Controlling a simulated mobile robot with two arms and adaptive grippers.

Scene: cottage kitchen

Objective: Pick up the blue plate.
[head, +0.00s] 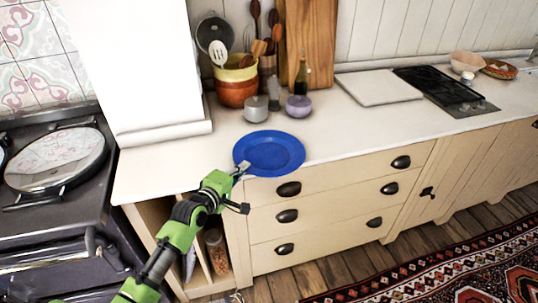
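The blue plate (270,152) lies flat on the white countertop, with its front rim at the counter's front edge and seemingly a little over it. My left gripper (245,187) is at the plate's front left, with its fingers spread apart. The upper finger overlaps the plate's left front rim in the picture, and the other finger is lower, in front of the cabinet face. I cannot tell whether the upper finger touches the plate. Nothing is held between the fingers. My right gripper does not show clearly.
Behind the plate stand a grey pot (256,109), a purple pot (298,106) and a striped utensil crock (236,87). A white block (160,134) rises at the left. The countertop (350,135) right of the plate is clear. Drawers with dark handles (289,189) are below.

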